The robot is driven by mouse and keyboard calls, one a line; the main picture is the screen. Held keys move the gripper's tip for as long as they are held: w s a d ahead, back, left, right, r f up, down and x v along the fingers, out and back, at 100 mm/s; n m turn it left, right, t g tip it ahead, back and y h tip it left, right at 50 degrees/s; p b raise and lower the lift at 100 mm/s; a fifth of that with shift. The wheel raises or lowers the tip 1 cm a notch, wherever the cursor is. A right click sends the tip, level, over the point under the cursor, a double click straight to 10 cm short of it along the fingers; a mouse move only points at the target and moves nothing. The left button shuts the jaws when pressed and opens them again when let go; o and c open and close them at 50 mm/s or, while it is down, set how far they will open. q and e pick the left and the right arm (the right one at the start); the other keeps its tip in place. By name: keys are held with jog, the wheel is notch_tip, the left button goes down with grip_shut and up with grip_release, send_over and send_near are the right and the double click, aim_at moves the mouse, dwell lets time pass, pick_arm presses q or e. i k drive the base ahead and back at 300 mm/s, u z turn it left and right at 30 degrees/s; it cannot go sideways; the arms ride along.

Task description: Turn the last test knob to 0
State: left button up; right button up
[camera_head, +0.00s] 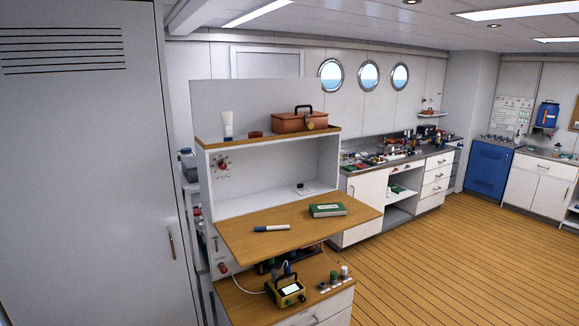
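No gripper of mine is in view. A red knob (223,162) sits on the inner left side of the open white cabinet, with small dark marks around it. Another red round part (222,267) sits low on the cabinet's left front post, below a small switch-like part (215,243). A yellow and black device (287,292) with a handle stands on the lower wooden top, a white cable running to its left. Several small knob-like pieces stand to its right, one of them green-topped (334,277). Which one is the test knob, and any knob setting, is too small to tell.
A wooden fold-out desk (350,213) juts out over the lower top, holding a marker (272,228) and a green book (328,210). A red toolbox (299,122) stands on the upper shelf. A tall grey locker (85,180) fills the left. The plank floor (450,260) at right is clear.

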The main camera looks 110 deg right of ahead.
aim_at(223, 165)
jog(key=z, duration=2.15)
